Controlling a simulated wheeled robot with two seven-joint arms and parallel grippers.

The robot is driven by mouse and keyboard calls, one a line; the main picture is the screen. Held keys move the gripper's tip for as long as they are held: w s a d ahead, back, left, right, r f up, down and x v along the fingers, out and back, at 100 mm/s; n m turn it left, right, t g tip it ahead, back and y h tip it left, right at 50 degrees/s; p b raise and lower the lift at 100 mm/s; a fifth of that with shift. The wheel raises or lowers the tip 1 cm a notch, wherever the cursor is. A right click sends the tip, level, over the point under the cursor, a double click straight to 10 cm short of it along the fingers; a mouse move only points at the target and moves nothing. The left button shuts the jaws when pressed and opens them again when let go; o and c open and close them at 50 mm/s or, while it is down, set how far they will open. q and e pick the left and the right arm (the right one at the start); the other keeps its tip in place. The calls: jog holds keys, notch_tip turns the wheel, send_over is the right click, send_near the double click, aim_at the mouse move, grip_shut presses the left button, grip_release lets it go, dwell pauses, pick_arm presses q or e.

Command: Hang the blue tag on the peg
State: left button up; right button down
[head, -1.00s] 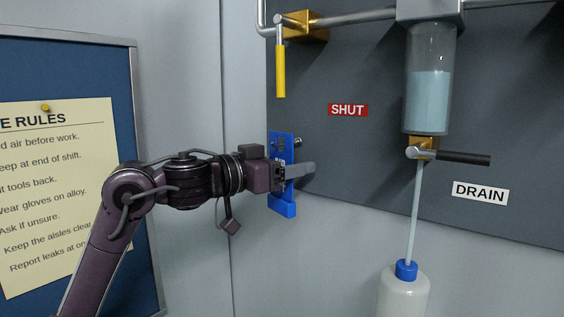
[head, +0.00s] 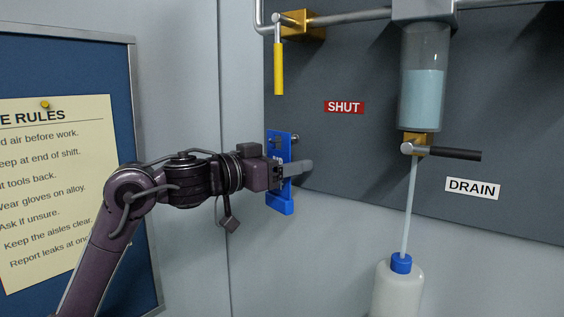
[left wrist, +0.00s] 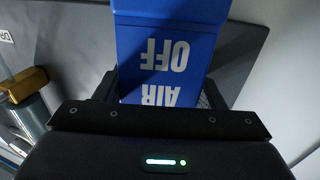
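The blue tag (head: 280,202) is upright and slightly tilted in front of the grey panel's left edge. My left gripper (head: 290,168) is closed across its middle, with one finger showing in front of it and pointing right. In the left wrist view the tag (left wrist: 165,30) reads "AIR OFF" upside down, between the two dark fingers, which are at its side edges. A small metal peg end (head: 296,138) shows just right of the tag's upper part. Whether the tag's hole is around the peg cannot be told. My right gripper is not in view.
A yellow-handled valve (head: 278,68) hangs above the tag. A red SHUT label (head: 344,107) is to its right. Farther right are a clear bowl (head: 422,95), a black-handled drain valve (head: 455,154) and a white bottle (head: 398,292). A notice board (head: 140,150) stands left.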

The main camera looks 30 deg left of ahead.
pick_arm(q)
jog(key=o, duration=0.5)
jog(key=shift+d+f, duration=0.25)
jog(key=shift+f, duration=0.1)
jog(key=shift+c, duration=0.2)
jog(key=shift+r, duration=0.25)
